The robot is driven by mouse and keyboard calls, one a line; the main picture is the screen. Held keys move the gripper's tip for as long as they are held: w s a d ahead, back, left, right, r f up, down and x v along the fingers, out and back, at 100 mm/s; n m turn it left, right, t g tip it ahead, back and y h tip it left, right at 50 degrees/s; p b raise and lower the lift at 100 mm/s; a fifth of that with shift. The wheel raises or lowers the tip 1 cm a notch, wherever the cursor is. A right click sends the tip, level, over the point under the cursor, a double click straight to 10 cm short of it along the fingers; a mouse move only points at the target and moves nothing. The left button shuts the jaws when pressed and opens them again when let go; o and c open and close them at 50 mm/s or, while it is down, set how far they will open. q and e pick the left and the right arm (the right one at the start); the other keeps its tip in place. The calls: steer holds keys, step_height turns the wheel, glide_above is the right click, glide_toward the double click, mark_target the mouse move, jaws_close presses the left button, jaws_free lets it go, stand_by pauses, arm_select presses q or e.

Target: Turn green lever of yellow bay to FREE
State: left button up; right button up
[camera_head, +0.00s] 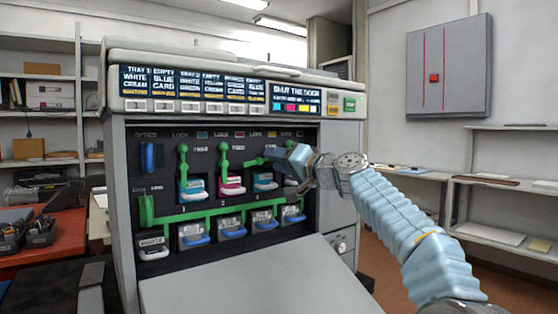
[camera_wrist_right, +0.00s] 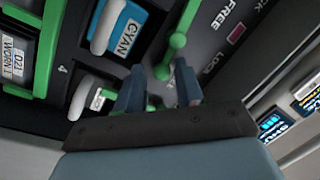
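My right gripper (camera_head: 286,158) is at the right part of the printer's dark bay panel. In the right wrist view its two fingers (camera_wrist_right: 160,88) are apart. A green lever with a round knob (camera_wrist_right: 177,42) runs down beside and partly behind the fingers. A small green part (camera_wrist_right: 151,106) shows between the fingers; contact cannot be told. FREE and LOCK lettering is right of the lever. A cartridge labelled CYAN (camera_wrist_right: 125,32) is left of it. No yellow cartridge label is readable.
Two other green levers stand upright, at the blue cartridge (camera_head: 191,187) and the magenta cartridge (camera_head: 232,186). A green rail (camera_head: 215,212) crosses below, above several blue-handled bottles. A light grey flap (camera_head: 240,275) juts out in front. Shelves stand left and right.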

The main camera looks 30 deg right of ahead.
steer(key=shift+s, duration=0.1)
steer(key=b+v, duration=0.5)
steer(key=v, duration=0.8)
steer(key=shift+s, duration=0.3)
steer(key=shift+d, duration=0.15)
